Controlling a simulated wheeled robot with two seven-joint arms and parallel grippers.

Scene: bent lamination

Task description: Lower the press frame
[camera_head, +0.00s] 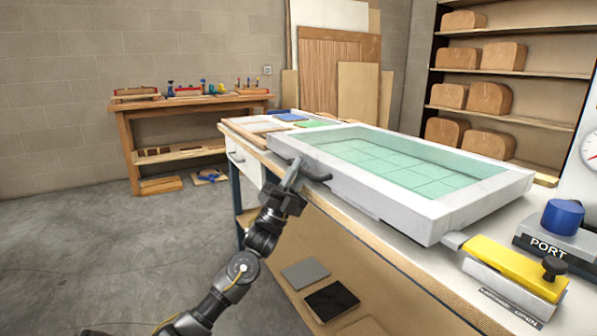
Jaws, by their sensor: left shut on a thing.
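The press frame (468,217) is a wide white frame around a translucent green sheet with grid lines. It lies nearly level at the bench top; I cannot tell whether a gap remains beneath it. A dark curved handle (318,176) sticks out from its near left side. My left gripper (291,176) reaches up from below and is shut on this handle. The jaws hide part of the handle. My right gripper is not in view.
The white bench (488,263) carries a yellow lever (515,268) and a block marked PORT with a blue knob (563,216) at the right. Coloured sheets lie behind the frame. A lower shelf (300,245) sits under the bench. The concrete floor at left is clear.

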